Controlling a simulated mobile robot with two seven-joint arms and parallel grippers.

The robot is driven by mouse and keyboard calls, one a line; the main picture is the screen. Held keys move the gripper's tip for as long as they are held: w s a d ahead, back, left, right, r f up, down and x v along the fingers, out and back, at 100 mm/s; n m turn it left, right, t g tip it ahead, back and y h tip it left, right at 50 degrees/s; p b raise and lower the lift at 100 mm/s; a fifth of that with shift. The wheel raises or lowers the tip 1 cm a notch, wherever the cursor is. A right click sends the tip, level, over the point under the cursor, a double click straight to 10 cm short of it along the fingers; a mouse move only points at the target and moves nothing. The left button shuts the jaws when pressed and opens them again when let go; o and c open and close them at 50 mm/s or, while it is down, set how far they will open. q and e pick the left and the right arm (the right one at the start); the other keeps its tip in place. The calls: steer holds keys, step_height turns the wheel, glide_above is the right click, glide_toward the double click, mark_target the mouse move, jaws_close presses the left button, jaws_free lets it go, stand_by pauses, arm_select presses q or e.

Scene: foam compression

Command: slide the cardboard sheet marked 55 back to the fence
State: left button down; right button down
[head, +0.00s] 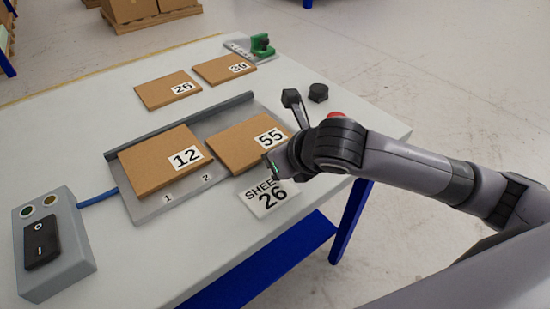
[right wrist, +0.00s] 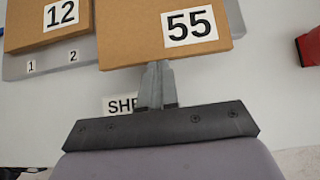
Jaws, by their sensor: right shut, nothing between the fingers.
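The brown cardboard sheet marked 55 (head: 238,144) lies on the right part of a grey metal plate (head: 150,208), with a strip of bare plate between it and the dark fence (head: 180,125) along the back. It also shows in the right wrist view (right wrist: 130,32), overhanging the plate's front edge. My right gripper (head: 271,166) is shut and empty at the front edge of this sheet. In the right wrist view its fingertips (right wrist: 157,66) meet that edge in the picture; I cannot tell whether they touch. My left gripper is not in view.
The sheet marked 12 (head: 158,163) lies left on the plate, closer to the fence. Sheets 26 (head: 160,90) and 30 (head: 215,70) lie behind the fence. A "SHEET 26" card (head: 268,204) lies in front. A switch box (head: 60,268) stands left; a green device (head: 262,45) stands behind.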

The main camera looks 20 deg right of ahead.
mark_target(251, 141)
steer(key=shift+w+a+r+p, duration=0.15)
steer(key=shift+w+r+p, duration=0.1)
steer(key=shift+w+p, duration=0.25)
steer(key=shift+w+a+p, duration=0.15)
steer(key=shift+w+p, duration=0.15)
steer(key=shift+p, duration=0.15)
steer(key=shift+w+a+f, duration=0.15)
steer(key=shift+w, duration=0.25)
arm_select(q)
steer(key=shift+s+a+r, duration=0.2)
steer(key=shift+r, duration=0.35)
arm_select(e)
steer(key=shift+f, duration=0.1)
